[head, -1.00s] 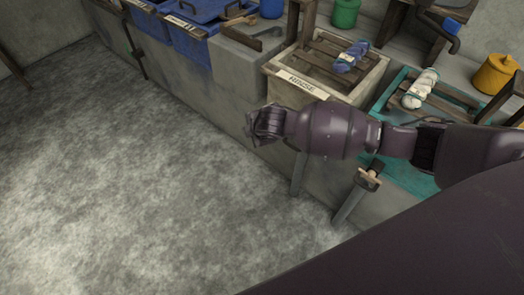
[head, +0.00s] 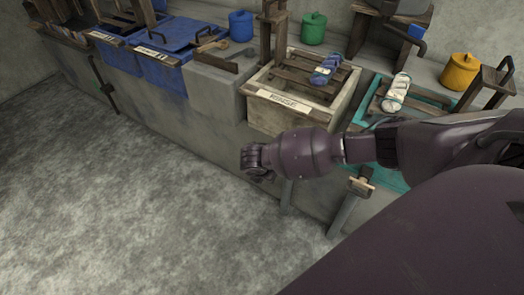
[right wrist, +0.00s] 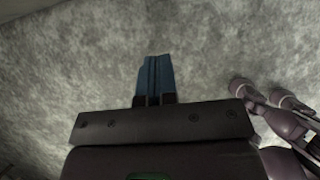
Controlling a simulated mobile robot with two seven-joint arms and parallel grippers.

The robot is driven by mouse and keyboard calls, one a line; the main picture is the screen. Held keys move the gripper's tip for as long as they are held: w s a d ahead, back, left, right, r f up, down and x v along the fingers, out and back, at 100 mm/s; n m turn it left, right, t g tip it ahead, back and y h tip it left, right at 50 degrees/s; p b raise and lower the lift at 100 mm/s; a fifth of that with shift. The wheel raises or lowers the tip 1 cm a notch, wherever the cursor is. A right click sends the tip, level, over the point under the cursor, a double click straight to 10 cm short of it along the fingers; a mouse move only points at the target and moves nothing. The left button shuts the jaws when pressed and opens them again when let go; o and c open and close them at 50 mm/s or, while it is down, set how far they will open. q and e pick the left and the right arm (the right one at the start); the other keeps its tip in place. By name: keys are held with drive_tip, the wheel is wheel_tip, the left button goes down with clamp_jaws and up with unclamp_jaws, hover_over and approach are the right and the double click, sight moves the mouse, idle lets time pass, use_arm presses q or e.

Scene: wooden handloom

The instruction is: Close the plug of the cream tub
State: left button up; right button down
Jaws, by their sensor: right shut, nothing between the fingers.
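The cream tub (head: 270,119), with a RINSE label (head: 278,102), stands in the middle of the bench in the head view. A grey drain pipe (head: 288,194) shows below it. No plug on it can be made out; my right forearm covers part of the area under the tub. My right gripper (head: 256,161) is in front of the bench, below the tub's left part and apart from it. In the right wrist view its blue fingers (right wrist: 154,80) are together and empty over the floor. My left gripper is not in view.
A teal tub (head: 361,120) stands to the right, with a wooden-handled fitting (head: 361,185) on a pipe below it. Blue bins (head: 163,68) stand at left. Green (head: 313,29) and yellow (head: 460,72) pots stand behind. The concrete floor (head: 120,220) is clear.

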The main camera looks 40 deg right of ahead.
drive_tip(key=w+d+f+b, duration=0.1)
drive_tip(key=w+d+f, duration=0.1)
drive_tip(key=d, duration=0.3)
drive_tip(key=shift+f+b, duration=0.3)
drive_tip(key=shift+b, duration=0.1)
drive_tip(key=shift+w+d, duration=0.1)
drive_tip(key=d, duration=0.1)
drive_tip(key=w+d, duration=0.1)
drive_tip(key=d, duration=0.1)
drive_tip(key=shift+w+d, duration=0.15)
